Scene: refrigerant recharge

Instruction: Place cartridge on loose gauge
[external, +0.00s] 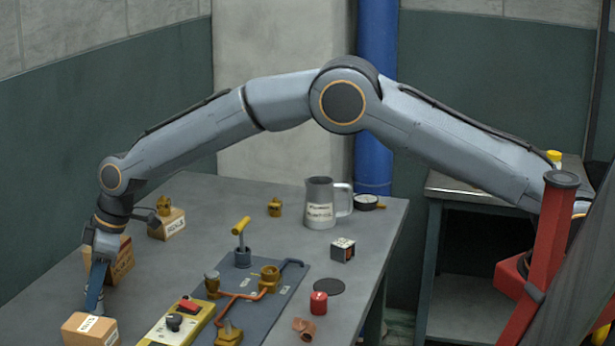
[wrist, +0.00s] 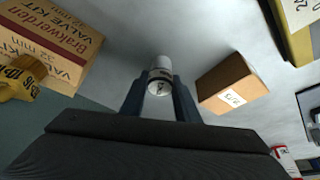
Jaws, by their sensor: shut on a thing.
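My gripper (external: 94,292) is at the left end of the table, pointing down between cardboard boxes. In the wrist view my gripper (wrist: 159,88) is shut on a small pale cylinder with a dark band, which looks like the cartridge (wrist: 159,73). A round, pale-faced dial with a dark rim, which looks like the loose gauge (external: 366,201), lies at the far right of the table beside a grey jug. It is well away from my gripper.
Cardboard boxes stand close to my gripper: one in front (external: 90,330), one behind (external: 123,262). A blue manifold board (external: 255,300) with brass fittings and a yellow handle occupies mid-table.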

